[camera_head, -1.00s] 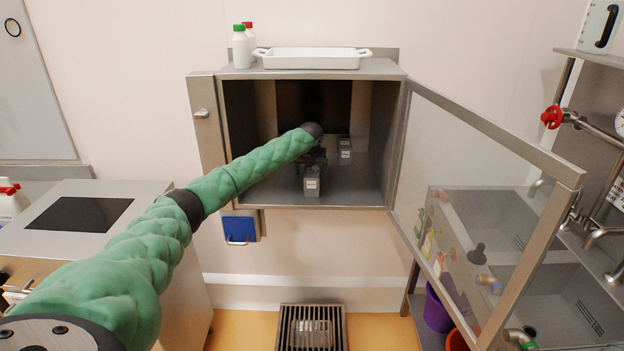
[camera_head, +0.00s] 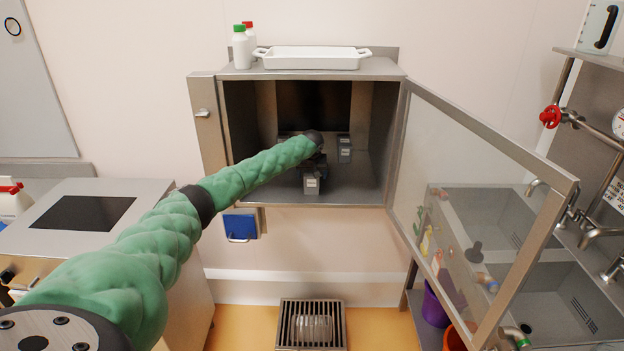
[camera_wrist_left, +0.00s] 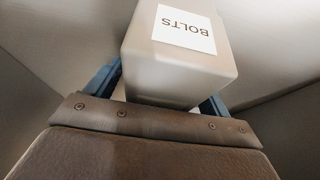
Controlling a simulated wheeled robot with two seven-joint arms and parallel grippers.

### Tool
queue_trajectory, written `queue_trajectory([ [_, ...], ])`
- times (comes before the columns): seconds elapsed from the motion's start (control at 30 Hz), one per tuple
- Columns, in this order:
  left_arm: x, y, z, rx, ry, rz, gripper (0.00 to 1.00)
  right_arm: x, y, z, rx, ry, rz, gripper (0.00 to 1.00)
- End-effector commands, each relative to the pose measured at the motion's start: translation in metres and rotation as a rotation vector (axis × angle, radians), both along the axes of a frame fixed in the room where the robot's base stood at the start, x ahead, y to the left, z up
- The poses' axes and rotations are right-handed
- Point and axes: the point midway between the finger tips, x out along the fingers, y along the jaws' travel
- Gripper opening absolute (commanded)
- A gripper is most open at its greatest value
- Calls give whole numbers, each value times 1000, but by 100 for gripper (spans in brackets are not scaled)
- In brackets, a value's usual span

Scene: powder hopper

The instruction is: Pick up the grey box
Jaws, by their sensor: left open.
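Two grey boxes with white labels stand on the floor of the open steel cabinet in the head view: a front one (camera_head: 312,184) and one farther back to the right (camera_head: 344,150). My left arm reaches into the cabinet, and its dark wrist hides much of the gripper there. In the left wrist view, a grey box labelled BOLTS (camera_wrist_left: 170,75) sits between the blue fingers of my left gripper (camera_wrist_left: 160,88). The gripper is open, with a finger on each side of the box. I cannot tell whether either finger touches it. My right gripper is not in view.
A white tray (camera_head: 312,60) and bottles (camera_head: 241,48) stand on top. A floor grate (camera_head: 312,342) lies below.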

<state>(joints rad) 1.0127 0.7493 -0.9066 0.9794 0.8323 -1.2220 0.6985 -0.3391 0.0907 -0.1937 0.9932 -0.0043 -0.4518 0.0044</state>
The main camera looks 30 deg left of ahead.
Motion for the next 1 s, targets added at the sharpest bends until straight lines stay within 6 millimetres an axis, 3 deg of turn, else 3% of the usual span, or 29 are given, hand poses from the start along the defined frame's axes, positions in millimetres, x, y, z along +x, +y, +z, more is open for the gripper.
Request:
queue_trajectory([
  [0.57,0,0,-4,0,0,0,81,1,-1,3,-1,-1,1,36],
  [0.87,0,0,-4,0,0,0,26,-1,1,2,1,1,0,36],
  [1.0,0,0,-3,0,0,0,25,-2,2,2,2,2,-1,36],
])
